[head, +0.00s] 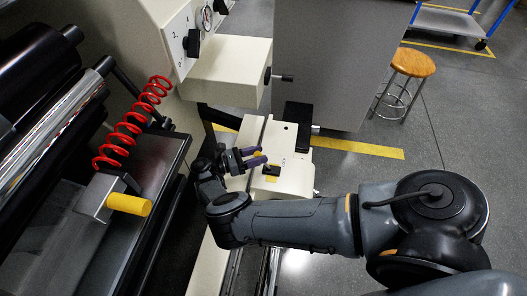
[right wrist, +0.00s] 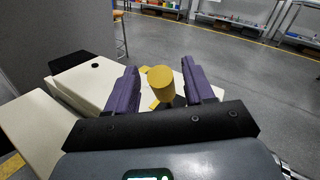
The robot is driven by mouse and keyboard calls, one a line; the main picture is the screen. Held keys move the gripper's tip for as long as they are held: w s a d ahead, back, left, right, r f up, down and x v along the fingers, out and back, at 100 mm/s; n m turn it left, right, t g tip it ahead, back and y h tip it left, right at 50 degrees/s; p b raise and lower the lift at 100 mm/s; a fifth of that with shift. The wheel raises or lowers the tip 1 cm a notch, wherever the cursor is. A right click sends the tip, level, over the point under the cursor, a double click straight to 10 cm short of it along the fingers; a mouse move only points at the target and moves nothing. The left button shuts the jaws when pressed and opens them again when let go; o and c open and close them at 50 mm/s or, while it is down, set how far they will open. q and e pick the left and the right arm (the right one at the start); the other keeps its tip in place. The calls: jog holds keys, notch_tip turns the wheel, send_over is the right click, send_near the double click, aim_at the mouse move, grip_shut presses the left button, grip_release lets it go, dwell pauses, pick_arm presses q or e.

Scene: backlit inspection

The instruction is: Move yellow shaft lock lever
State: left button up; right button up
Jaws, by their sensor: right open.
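A yellow lever with a round knob (right wrist: 161,80) stands up from the cream housing (head: 297,178). In the right wrist view it is between the two purple fingers of my right gripper (right wrist: 159,72), with gaps visible on both sides. In the head view my right gripper (head: 258,156) is open at the top of the housing, and its fingers and wrist hide most of the lever. My left gripper is not in view.
At left are black and shiny rollers (head: 62,112), a red coiled hose (head: 122,137) and a yellow cylindrical handle (head: 130,204) on a metal block. A grey cabinet (head: 340,60) rises behind the housing. A wooden stool (head: 413,63) stands on open floor.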

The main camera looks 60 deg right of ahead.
jog(key=shift+x, duration=1.25)
jog(key=shift+s, duration=0.1)
jog(key=shift+a, duration=0.1)
grip_shut()
